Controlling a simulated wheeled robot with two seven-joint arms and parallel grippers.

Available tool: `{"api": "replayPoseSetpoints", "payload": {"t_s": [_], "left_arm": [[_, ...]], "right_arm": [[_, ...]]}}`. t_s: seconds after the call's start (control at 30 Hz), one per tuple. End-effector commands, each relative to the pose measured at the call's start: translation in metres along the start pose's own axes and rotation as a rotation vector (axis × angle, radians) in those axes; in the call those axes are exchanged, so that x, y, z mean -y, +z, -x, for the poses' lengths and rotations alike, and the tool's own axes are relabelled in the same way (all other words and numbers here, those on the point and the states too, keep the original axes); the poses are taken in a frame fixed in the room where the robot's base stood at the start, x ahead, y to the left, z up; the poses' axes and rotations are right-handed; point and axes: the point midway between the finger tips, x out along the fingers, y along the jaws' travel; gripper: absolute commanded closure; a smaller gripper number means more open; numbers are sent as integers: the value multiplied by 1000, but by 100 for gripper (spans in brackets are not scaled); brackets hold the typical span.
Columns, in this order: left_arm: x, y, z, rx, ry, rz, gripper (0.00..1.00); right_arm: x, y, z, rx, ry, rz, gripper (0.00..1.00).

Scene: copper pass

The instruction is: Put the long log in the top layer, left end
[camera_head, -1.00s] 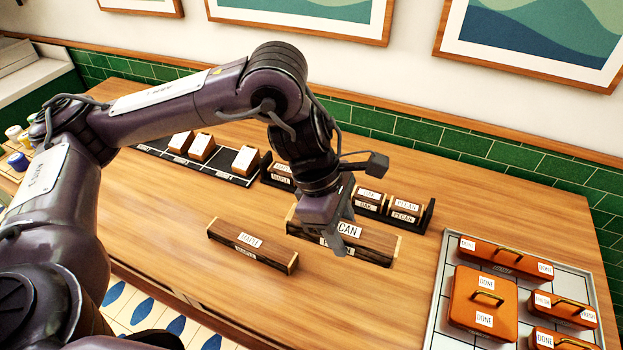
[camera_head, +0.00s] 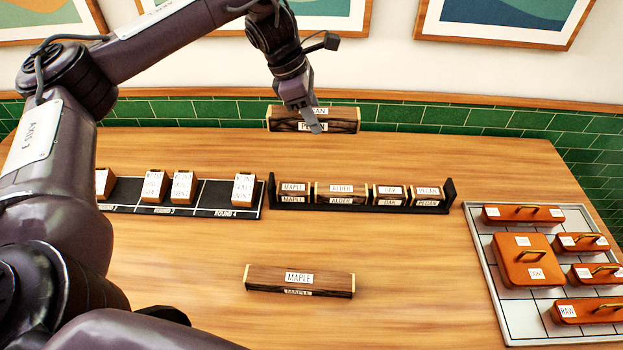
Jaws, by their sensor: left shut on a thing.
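My left gripper (camera_head: 310,112) is shut on the long pecan log (camera_head: 345,120) and holds it level, high above the table in front of the green tiles. The log's label reads PECAN. A black rack (camera_head: 449,192) with upright ends stands on the table below it. One layer of logs sits in the rack: maple (camera_head: 293,193), alder (camera_head: 341,193), oak (camera_head: 390,195) and pecan (camera_head: 427,196). Another long log, labelled maple (camera_head: 320,279), lies on the table in front of the rack. My right gripper is not in view.
A black strip with round marks (camera_head: 215,202) holds several light-topped wooden blocks left of the rack. A metal tray (camera_head: 508,306) with several orange handled boxes stands at the right. The table around the maple log is clear.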

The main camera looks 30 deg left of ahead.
Motion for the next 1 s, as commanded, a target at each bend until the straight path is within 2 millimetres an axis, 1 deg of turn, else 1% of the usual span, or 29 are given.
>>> {"api": "replayPoseSetpoints", "payload": {"t_s": [0.03,0.1,0.27,0.4,0.5,0.6,0.77,0.83,1.0], "left_arm": [[1,-8,-16,-1,-7,5,87],[2,-14,-33,-1,-8,5,87],[2,-29,-69,-1,-6,6,87],[2,-42,-100,-1,-7,5,87],[2,-48,-116,0,-4,4,87],[1,-53,-127,-1,-3,4,87],[1,-56,-136,0,-2,1,87],[1,-59,-142,-1,-2,3,87],[1,-68,-162,-2,-3,4,87]], "right_arm": [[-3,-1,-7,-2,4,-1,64],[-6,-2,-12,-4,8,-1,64],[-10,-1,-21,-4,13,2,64],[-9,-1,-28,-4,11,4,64],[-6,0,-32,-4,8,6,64],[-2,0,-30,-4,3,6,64],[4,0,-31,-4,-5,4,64],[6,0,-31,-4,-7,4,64],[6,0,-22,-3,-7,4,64]]}}
